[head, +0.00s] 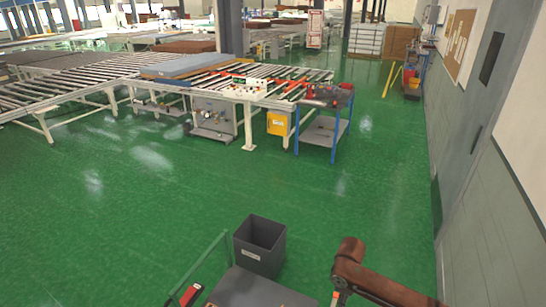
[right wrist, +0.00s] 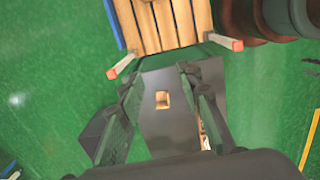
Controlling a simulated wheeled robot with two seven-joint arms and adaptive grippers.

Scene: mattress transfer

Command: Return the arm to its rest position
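My right arm (head: 375,278) comes in at the bottom right of the head view as a brown-red link, bent above the green floor. The right gripper (right wrist: 160,78) shows in the right wrist view with its two dark fingers spread apart. No object is held between them; a dark flat surface with a small tan square lies beyond the gap. My left gripper and arm are not in view. A blue-grey mattress-like slab (head: 188,65) lies flat on the roller conveyor (head: 80,88), far from my right arm.
A grey open box (head: 258,252) stands at the bottom centre, beside a dark flat surface (head: 255,290). A blue-legged cart (head: 322,131) stands by the conveyor. A wooden slatted piece (right wrist: 165,22) lies beyond the gripper. A wall (head: 455,160) runs along the right. The green floor between is clear.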

